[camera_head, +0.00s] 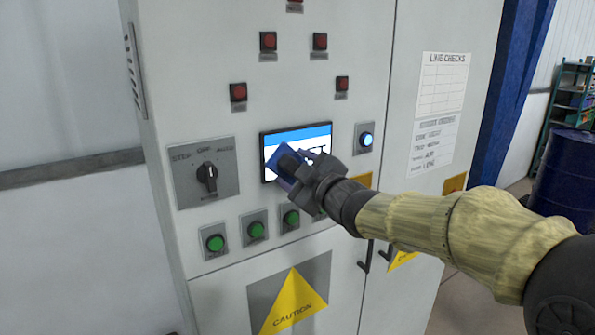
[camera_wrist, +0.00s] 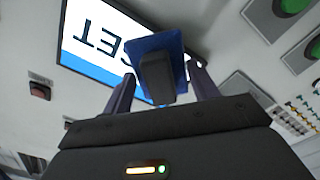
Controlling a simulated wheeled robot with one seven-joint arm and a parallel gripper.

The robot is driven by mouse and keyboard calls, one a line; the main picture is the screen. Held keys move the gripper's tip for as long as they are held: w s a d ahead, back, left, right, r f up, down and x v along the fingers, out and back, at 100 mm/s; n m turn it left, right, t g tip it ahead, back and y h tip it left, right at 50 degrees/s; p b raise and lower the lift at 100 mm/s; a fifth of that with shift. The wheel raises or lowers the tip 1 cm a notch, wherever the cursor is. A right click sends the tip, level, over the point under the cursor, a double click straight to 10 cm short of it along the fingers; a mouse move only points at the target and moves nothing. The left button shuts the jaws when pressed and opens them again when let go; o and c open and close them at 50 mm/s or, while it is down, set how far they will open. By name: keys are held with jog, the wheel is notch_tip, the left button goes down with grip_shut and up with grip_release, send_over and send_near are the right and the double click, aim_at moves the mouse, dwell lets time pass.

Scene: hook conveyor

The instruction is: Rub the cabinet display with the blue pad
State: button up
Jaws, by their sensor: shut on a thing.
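The cabinet display (camera_head: 309,139) is a dark-framed screen with a blue band on top and black letters on white, set in the grey cabinet front. It also shows in the wrist view (camera_wrist: 88,42). My gripper (camera_head: 300,165) is shut on the dark handle of the blue pad (camera_head: 279,168). The pad (camera_wrist: 172,43) is held in front of the lower part of the display and hides some of its letters. I cannot tell whether the pad touches the screen. The handle sits between both fingers in the wrist view (camera_wrist: 160,82).
A rotary switch (camera_head: 207,178) is left of the display, green buttons (camera_head: 256,229) below, red lamps (camera_head: 238,92) above and a lit blue button (camera_head: 366,139) to the right. Door handles (camera_head: 365,255) stick out lower down. A blue barrel (camera_head: 568,175) stands far right.

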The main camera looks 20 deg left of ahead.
jog(key=shift+w+a, duration=0.1)
jog(key=shift+a, duration=0.05)
jog(key=w+d+p, duration=0.2)
jog(key=w, duration=0.1)
jog(key=shift+d, duration=0.4)
jog(key=shift+a, duration=0.15)
dwell(0.3)
